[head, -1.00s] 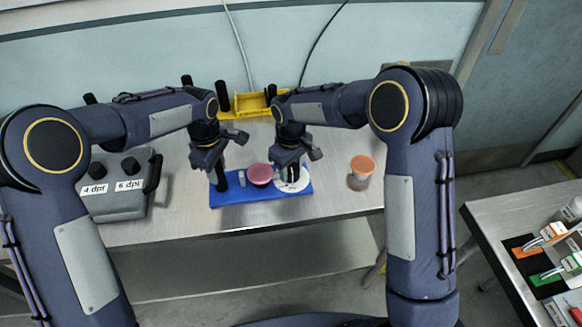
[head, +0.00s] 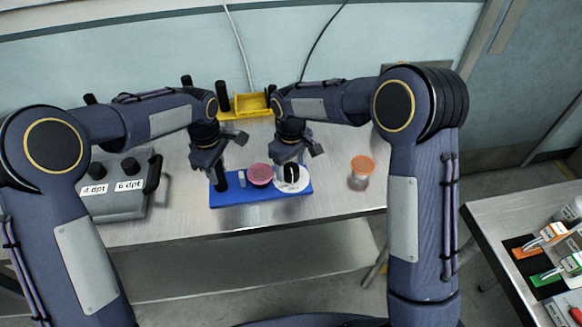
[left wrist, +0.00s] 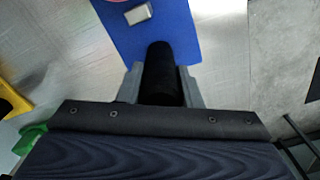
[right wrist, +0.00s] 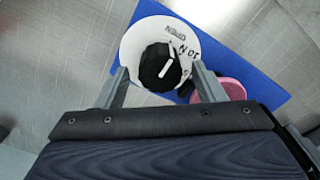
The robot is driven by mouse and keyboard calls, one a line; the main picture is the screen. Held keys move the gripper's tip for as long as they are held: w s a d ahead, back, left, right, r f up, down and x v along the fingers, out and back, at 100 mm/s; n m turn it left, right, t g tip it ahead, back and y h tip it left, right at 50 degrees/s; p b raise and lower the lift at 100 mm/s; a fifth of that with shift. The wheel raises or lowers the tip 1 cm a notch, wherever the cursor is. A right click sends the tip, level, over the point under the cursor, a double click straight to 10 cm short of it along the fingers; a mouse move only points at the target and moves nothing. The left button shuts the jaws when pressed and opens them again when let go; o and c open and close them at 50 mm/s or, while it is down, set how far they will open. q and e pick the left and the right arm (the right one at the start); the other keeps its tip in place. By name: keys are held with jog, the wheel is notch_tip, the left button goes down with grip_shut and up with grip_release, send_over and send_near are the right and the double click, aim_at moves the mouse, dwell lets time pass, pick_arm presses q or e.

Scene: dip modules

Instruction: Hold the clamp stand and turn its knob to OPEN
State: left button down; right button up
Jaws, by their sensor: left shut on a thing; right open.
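The clamp stand is a blue base plate (head: 235,197) on the metal table, with a black post (head: 222,181) at its left end and a white dial (head: 297,184) at its right. A black knob (head: 291,172) with a white pointer line sits on the dial. In the right wrist view the knob (right wrist: 158,67) points up and right; lettering on the dial (right wrist: 135,45) is partly hidden. My left gripper (left wrist: 160,78) is shut on the black post. My right gripper (right wrist: 162,70) is open, one finger on each side of the knob, contact not visible.
A pink round piece (head: 260,174) and a small pale block (head: 242,179) sit on the blue plate. An orange-lidded cup (head: 361,170) stands to its right, a grey box (head: 118,202) with two knobs to its left. A yellow holder (head: 252,105) is behind.

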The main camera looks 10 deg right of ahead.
notch_tip(320, 180, up, 10)
jog(key=shift+r, duration=0.25)
dwell(0.3)
pick_arm(q)
jog(key=c, duration=0.9)
grip_release()
jog(key=shift+c, duration=0.2)
jog(key=shift+r+p, duration=2.5)
jog(key=shift+r, duration=1.25)
pick_arm(e)
notch_tip(320, 180, up, 5)
send_over(291, 168)
